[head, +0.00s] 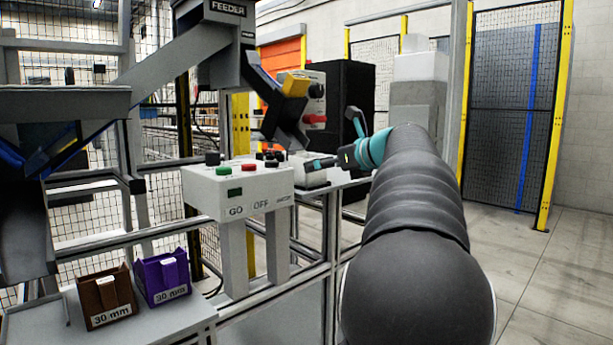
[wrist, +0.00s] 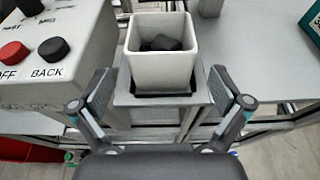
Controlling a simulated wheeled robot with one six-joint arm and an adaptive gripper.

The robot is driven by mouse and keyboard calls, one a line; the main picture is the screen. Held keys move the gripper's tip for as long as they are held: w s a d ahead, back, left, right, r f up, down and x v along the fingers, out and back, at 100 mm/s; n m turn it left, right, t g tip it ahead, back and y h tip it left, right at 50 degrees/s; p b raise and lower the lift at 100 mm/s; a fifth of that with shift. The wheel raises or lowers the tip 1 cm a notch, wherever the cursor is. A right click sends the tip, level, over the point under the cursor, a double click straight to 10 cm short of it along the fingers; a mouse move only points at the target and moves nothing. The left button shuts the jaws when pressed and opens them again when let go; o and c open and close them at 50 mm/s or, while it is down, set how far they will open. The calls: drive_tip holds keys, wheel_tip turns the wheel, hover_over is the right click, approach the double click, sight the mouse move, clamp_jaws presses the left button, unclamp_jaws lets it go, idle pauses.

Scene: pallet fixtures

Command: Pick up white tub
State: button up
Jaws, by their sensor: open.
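The white tub (wrist: 160,72) is square and open-topped, with dark lumps inside. In the wrist view it stands upright on a small grey ledge at the upper middle. My gripper (wrist: 161,80) is open, with one finger to the left of the tub and one to the right. Gaps show between both fingers and the tub's walls.
A control box (head: 238,188) with GO and OFF buttons stands beside my arm; a button box (wrist: 50,62) is close left in the wrist view. A brown bin (head: 108,297) and a purple bin (head: 163,279) sit front left. Open floor lies right.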

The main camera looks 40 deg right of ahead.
drive_tip(key=shift+x, duration=3.25)
drive_tip(key=shift+d+r, duration=0.1)
drive_tip(key=shift+c, duration=0.3)
drive_tip(key=c, duration=1.2)
drive_tip(key=shift+o, duration=0.2)
drive_tip(key=shift+r, duration=0.15)
